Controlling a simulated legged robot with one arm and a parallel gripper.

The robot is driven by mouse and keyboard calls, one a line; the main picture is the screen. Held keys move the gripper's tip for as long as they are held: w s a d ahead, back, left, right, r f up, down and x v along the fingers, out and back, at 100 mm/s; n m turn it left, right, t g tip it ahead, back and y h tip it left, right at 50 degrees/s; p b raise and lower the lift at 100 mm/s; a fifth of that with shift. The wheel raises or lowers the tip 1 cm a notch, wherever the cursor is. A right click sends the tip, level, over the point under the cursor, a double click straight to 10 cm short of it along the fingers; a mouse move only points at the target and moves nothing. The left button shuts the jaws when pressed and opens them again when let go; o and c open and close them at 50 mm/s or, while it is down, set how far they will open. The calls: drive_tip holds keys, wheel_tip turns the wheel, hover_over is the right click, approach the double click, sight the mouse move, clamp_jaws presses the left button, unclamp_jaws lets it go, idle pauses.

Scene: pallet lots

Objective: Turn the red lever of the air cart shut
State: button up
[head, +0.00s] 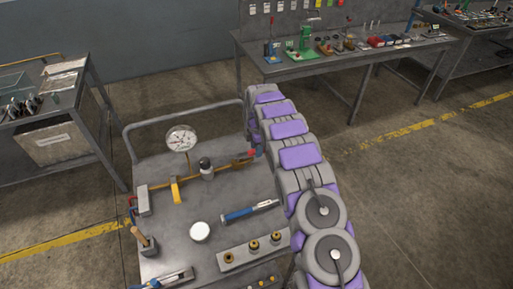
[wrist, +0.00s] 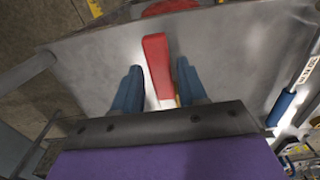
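The red lever (wrist: 156,62) of the air cart (head: 175,230) lies between the two blue fingers of my gripper (wrist: 158,78) in the wrist view. The fingers are open, with a gap on each side of the lever. In the head view a small red part (head: 243,160) shows at the right end of the brass pipe, close to my arm. My arm hides most of that spot and my gripper there. A yellow lever (head: 175,190) sits on the pipe to the left, below a round gauge (head: 181,139).
A blue-handled tool (head: 240,214), a white round lid (head: 200,232) and a block with brass fittings (head: 252,250) lie on the cart top. A red round part (wrist: 170,7) is at the wrist view's top edge. Workbenches (head: 340,52) stand behind.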

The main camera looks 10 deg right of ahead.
clamp_jaws()
idle(0.3)
